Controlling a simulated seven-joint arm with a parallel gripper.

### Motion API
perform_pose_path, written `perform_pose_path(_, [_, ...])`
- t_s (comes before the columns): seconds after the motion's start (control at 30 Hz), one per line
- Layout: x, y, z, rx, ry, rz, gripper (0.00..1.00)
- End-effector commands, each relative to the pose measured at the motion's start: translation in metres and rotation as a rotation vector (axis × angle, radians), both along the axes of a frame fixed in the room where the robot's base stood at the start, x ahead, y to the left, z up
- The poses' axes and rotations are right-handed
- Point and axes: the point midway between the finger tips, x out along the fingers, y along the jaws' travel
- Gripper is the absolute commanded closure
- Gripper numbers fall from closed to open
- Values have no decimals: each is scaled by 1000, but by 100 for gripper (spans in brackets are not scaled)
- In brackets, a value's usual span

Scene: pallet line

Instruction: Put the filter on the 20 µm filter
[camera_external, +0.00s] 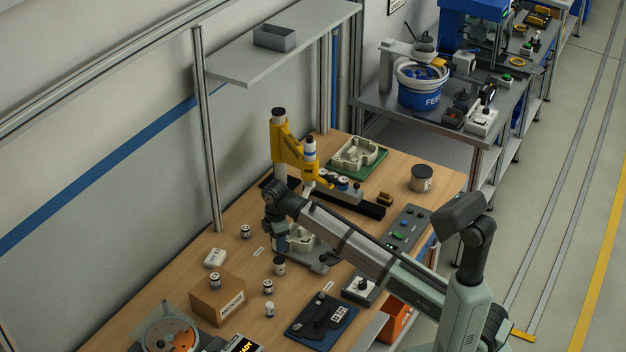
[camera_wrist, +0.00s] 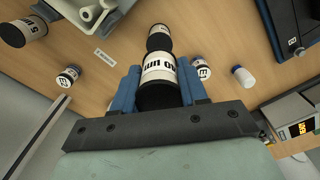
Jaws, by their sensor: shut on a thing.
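My gripper (camera_wrist: 158,88) has two blue fingers and is shut around a black filter (camera_wrist: 158,94) with a white label; the label is only partly readable and ends in "0 µm". A second black cylinder with a white band (camera_wrist: 159,40) shows just past the held filter in the wrist view, in line with it. I cannot tell whether the two touch. In the external view my gripper (camera_external: 280,243) is low over the middle of the table, partly hidden by my arm. A black cylinder with a white label (camera_external: 279,267) shows just below it. I cannot read which is the 20 µm filter.
Small jars stand nearby, one (camera_wrist: 68,75) left and one (camera_wrist: 201,68) right, with a white bottle (camera_wrist: 243,76). A cardboard box (camera_external: 217,300) and dark tray (camera_external: 321,316) stand in front. A yellow press (camera_external: 287,145) rises behind.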

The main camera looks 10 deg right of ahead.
Motion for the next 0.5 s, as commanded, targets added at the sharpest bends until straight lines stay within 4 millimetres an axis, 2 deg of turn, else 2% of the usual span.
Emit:
perform_pose_path(0.1, [0, -1, -16, 0, 1, 0, 86])
perform_pose_path(0.27, [0, 0, -25, 0, 0, -1, 86])
perform_pose_path(0.5, [0, -1, -53, 0, 0, -1, 87])
